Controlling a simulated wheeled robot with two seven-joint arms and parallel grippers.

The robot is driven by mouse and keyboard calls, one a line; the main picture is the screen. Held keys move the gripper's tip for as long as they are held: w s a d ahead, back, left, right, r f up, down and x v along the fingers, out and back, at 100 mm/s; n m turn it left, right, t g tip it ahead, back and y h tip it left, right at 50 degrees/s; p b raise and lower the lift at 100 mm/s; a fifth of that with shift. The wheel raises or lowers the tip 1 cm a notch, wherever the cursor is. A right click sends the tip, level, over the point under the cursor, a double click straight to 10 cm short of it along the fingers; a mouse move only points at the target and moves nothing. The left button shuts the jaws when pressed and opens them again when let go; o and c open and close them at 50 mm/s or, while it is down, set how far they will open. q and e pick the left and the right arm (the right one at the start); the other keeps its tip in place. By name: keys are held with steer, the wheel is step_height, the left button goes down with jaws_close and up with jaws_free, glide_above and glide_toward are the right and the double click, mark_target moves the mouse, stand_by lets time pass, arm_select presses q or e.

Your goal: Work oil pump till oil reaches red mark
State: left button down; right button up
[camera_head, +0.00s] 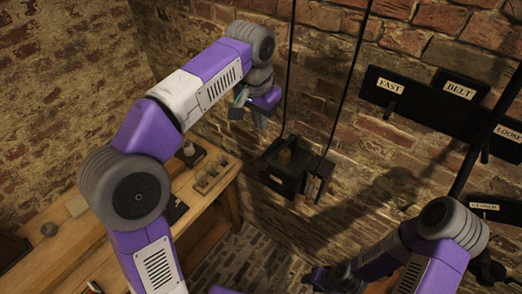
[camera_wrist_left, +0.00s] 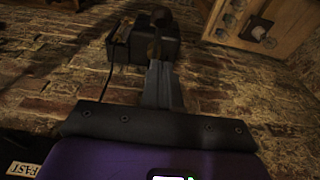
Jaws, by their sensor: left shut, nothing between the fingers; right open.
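A black box that looks like the oil pump (camera_head: 285,178) is fixed to the brick wall, with a brownish knob (camera_head: 284,156) on top. A small upright gauge (camera_head: 313,187) sits at its right side; I cannot make out an oil level or a red mark. My left gripper (camera_head: 261,124) is shut and empty, above and left of the box. In the left wrist view the shut fingers (camera_wrist_left: 161,85) point towards the box (camera_wrist_left: 146,47), partly covering the knob (camera_wrist_left: 162,17). My right gripper (camera_head: 318,280) is open, low near the bottom edge, and dark.
A wooden bench (camera_head: 75,232) with small items runs along the left. Black wall panels with labels such as FAST and BELT (camera_head: 459,90) are at the upper right. Two dark cords hang down near the box. Stone floor (camera_head: 250,258) lies open below.

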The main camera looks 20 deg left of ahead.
arm_select(q)
steer(key=b, duration=0.1)
glide_above(262, 159)
step_height(262, 159, down, 11)
steer(key=shift+a+r, duration=0.1)
steer(key=shift+s+f, duration=0.2)
steer(key=shift+f, duration=0.35)
arm_select(e)
steer(key=shift+f, duration=0.6)
